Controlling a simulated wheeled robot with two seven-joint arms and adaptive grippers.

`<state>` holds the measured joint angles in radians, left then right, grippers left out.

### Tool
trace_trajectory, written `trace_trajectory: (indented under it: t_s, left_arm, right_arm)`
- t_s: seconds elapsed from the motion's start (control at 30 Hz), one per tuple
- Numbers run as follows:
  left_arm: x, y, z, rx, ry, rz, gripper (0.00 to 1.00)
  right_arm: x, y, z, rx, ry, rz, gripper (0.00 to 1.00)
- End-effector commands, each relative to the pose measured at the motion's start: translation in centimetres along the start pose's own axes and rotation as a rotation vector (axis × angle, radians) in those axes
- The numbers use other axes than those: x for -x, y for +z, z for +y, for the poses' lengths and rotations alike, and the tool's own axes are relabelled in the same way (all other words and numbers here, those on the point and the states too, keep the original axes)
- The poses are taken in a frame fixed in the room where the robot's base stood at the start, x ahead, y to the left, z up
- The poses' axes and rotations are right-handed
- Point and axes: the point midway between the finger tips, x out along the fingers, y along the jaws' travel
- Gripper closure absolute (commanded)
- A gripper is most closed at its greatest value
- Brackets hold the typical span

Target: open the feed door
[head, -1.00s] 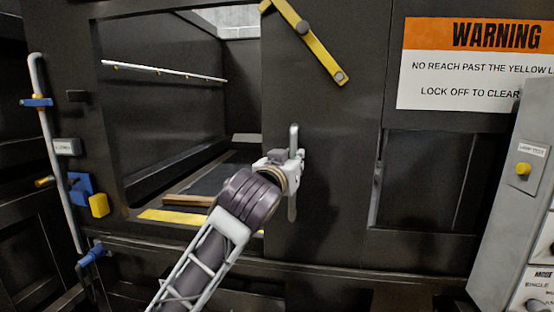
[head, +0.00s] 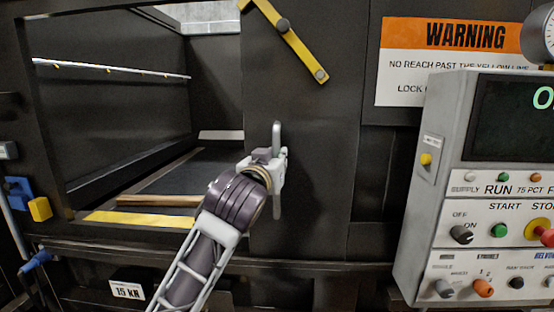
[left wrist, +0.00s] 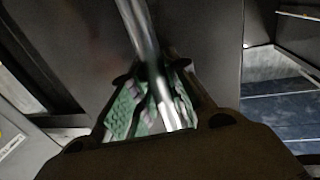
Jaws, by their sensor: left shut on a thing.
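The feed door (head: 318,170) is a dark panel just right of the feed opening. A broad gap into the chamber shows to its left. It carries an upright pale metal handle (head: 277,135). My left gripper (head: 272,168) is shut around this handle, with its arm reaching up from below. In the left wrist view, the handle (left wrist: 138,30) runs between the green-padded fingers (left wrist: 155,108), against the dark panel. The gripper hides the handle's middle. My right gripper is not in view.
A yellow bar (head: 295,45) slants across the upper door area. A grey control panel (head: 418,200) stands close on the right, before a warning sign (head: 400,60). A yellow strip (head: 140,218) lines the opening's sill. Blue and yellow fittings (head: 38,209) are at far left.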

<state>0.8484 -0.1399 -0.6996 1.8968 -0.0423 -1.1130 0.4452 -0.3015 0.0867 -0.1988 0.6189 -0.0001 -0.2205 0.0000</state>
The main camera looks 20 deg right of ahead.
Motion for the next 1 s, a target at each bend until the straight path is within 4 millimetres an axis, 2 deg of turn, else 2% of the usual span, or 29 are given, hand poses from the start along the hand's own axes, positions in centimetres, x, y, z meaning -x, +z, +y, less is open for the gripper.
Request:
trace_trajectory:
  t_s: [0.4,0.43,0.6,0.8,0.9,1.0]
  left_arm:
    - [0.0,0.1,-0.2,-0.001,-0.004,-0.001,1.00]
    - [0.0,0.1,-0.2,-0.001,-0.004,-0.001,0.81]
    - [0.0,0.1,-0.2,-0.001,-0.003,-0.001,0.61]
    - [0.0,0.0,-0.1,-0.001,-0.003,0.000,0.61]
    - [0.0,0.0,-0.1,-0.001,-0.002,0.000,0.61]
    - [0.1,0.0,-0.1,-0.001,-0.002,0.001,0.61]
  right_arm:
    - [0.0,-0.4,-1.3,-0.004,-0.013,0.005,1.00]
    - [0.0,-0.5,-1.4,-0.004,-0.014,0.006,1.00]
    - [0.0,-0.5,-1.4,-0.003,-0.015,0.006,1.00]
    - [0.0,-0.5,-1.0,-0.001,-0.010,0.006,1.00]
    - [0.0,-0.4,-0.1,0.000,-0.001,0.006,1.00]
    - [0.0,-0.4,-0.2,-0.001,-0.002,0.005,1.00]
